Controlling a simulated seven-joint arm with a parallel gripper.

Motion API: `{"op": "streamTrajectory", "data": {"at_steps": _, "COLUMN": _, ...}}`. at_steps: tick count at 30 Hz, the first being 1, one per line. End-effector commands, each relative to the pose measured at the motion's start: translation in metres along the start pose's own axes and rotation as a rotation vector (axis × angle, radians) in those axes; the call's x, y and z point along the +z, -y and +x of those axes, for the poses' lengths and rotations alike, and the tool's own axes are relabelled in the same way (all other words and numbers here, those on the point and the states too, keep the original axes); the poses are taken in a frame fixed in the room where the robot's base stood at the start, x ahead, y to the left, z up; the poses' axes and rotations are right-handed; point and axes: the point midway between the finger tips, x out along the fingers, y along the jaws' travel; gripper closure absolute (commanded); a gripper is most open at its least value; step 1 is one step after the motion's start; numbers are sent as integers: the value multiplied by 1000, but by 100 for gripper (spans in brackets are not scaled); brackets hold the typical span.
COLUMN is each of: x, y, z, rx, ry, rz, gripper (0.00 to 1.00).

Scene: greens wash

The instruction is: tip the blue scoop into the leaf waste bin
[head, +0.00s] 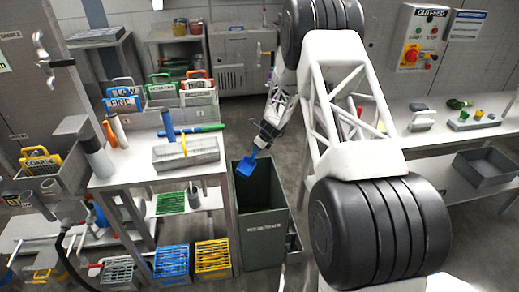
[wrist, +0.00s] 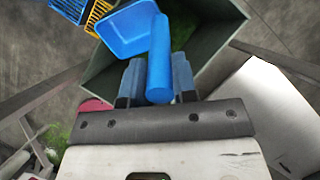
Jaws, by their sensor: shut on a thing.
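The blue scoop (head: 246,166) is over the mouth of the dark green leaf waste bin (head: 262,220) in the head view. My gripper (head: 267,138) is shut on the scoop's handle. In the wrist view, the scoop's pan (wrist: 127,32) lies ahead of my gripper (wrist: 158,82), and its thick handle is between the two fingers. The pan looks empty in the wrist view. The bin (wrist: 205,50) is below the scoop there, with some green matter visible inside it.
A bench (head: 130,172) with a grey tray (head: 188,155) and tools stands left of the bin. Blue (head: 171,262) and yellow (head: 212,258) baskets sit low beside the bin. A long counter (head: 440,132) runs along the right.

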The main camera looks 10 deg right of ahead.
Motion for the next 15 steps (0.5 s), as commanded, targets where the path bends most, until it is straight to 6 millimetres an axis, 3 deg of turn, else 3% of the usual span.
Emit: {"op": "streamTrajectory", "data": {"at_steps": 15, "x": 10, "y": -1, "z": 3, "rx": 3, "ry": -152, "rz": -2, "gripper": 100}}
